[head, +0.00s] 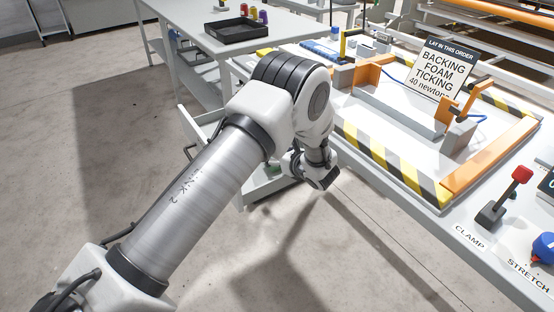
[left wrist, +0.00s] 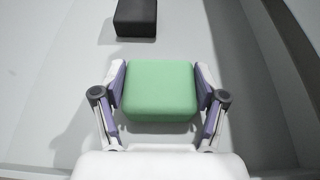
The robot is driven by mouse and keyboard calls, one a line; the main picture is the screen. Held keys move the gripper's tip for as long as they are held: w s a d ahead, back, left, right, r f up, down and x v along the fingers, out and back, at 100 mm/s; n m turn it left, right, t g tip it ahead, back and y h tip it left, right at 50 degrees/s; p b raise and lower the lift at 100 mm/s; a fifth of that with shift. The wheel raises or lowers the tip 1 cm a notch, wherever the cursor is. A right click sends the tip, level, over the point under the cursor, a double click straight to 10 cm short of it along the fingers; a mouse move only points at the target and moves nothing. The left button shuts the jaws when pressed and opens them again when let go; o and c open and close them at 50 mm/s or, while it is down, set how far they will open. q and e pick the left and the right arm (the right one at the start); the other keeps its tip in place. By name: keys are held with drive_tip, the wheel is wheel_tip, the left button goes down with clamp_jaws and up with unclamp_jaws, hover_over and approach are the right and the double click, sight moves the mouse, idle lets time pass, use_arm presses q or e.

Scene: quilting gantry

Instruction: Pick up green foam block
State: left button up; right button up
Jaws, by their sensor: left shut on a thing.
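The green foam block (left wrist: 160,91) is a rounded light-green block in the left wrist view. My left gripper (left wrist: 160,98) is shut on it, with one purple-padded finger against each side. Below the block is a pale grey surface with a raised wall at the right, like a drawer or tray. I cannot tell whether the block touches that surface. In the head view my left arm reaches down beside the gantry table, and its wrist hides most of what is below. My right gripper is not in view.
A black block (left wrist: 136,18) lies on the pale surface beyond the foam. In the head view, the gantry table (head: 460,218) has striped edges, a sign (head: 446,70) and a red-topped lever (head: 506,194). A black tray (head: 236,30) stands on the back table.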

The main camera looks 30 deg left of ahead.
use_arm(q)
wheel_tip(320, 180, up, 10)
idle(0.6)
idle(0.4)
